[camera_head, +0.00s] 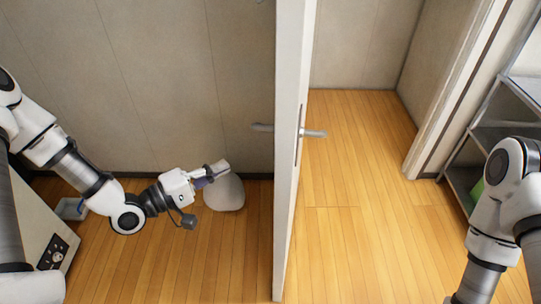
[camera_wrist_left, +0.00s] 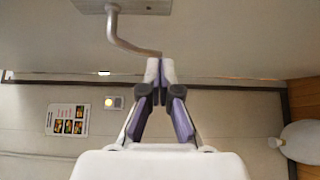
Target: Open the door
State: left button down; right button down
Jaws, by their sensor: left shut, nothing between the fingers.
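The door (camera_head: 287,200) stands open, seen nearly edge-on in the head view, with a clear doorway to its right. My right gripper is out of view.
A pale rounded object (camera_head: 225,194) stands on the floor behind my left gripper. A metal shelf rack (camera_head: 462,180) stands at the right, beyond the door frame (camera_head: 445,110). The wooden floor (camera_head: 350,220) right of the door is clear. A notice (camera_wrist_left: 68,119) hangs on the wall.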

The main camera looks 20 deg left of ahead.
pick_arm(q)
jog(key=s+d+x, duration=0.1)
jog(key=d+x, duration=0.1)
jog(key=x, duration=0.9)
jog(key=shift+s+d+p, duration=0.2)
jog(key=shift+p, duration=0.1)
jog(key=shift+f, duration=0.15)
